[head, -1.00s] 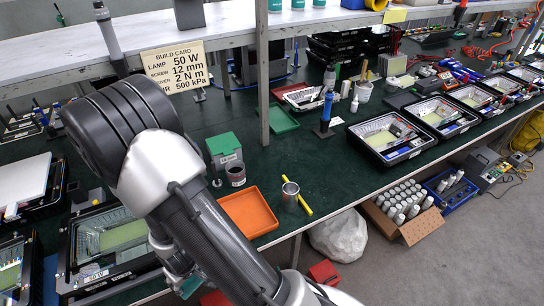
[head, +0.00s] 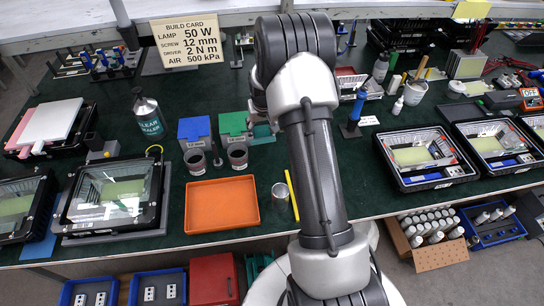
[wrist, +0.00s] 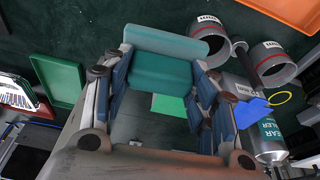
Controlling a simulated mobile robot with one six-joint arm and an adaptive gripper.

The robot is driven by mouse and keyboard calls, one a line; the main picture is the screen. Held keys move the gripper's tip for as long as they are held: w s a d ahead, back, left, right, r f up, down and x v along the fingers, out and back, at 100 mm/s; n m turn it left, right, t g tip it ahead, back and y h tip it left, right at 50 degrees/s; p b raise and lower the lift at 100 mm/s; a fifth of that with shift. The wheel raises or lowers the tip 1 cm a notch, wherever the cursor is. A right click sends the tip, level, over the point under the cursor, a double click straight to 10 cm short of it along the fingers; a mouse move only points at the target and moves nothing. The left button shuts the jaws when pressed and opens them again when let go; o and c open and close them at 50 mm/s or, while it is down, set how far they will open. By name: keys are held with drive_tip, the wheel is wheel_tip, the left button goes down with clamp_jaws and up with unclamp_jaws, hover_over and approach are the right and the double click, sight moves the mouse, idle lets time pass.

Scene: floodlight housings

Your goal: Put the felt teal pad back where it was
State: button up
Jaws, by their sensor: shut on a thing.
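The teal felt pad (wrist: 160,72) is held between the two fingers of my gripper (wrist: 152,82), which is shut on it. In the wrist view it looks like a soft block with a paler face, above dark green bench matting. In the head view a bit of teal (head: 263,133) shows beside my arm, right of the green box (head: 233,124); my arm hides most of the gripper. I cannot tell how high the pad is above the bench.
A blue box (head: 194,131), two dark cups, an orange tray (head: 222,205), a metal cup (head: 280,194) and a yellow stick (head: 291,190) stand nearby. A green tray (wrist: 57,82) shows in the wrist view. A spray bottle (head: 148,117) and floodlight housings (head: 112,195) are at left.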

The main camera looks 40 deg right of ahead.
drive_tip(key=shift+m, duration=0.3)
drive_tip(key=d, duration=0.1)
drive_tip(key=d+r, duration=0.2)
drive_tip(key=d, duration=0.1)
drive_tip(key=shift+w+r, duration=0.25)
drive_tip(key=shift+w, duration=0.1)
drive_tip(key=shift+d+f, duration=0.1)
drive_tip(key=shift+d, duration=0.2)
wheel_tip(320, 180, down, 20)
drive_tip(key=b, duration=0.3)
drive_tip(key=shift+r, duration=0.35)
drive_tip(key=shift+b, duration=0.3)
drive_tip(key=o, duration=0.9)
drive_tip(key=shift+o, duration=0.2)
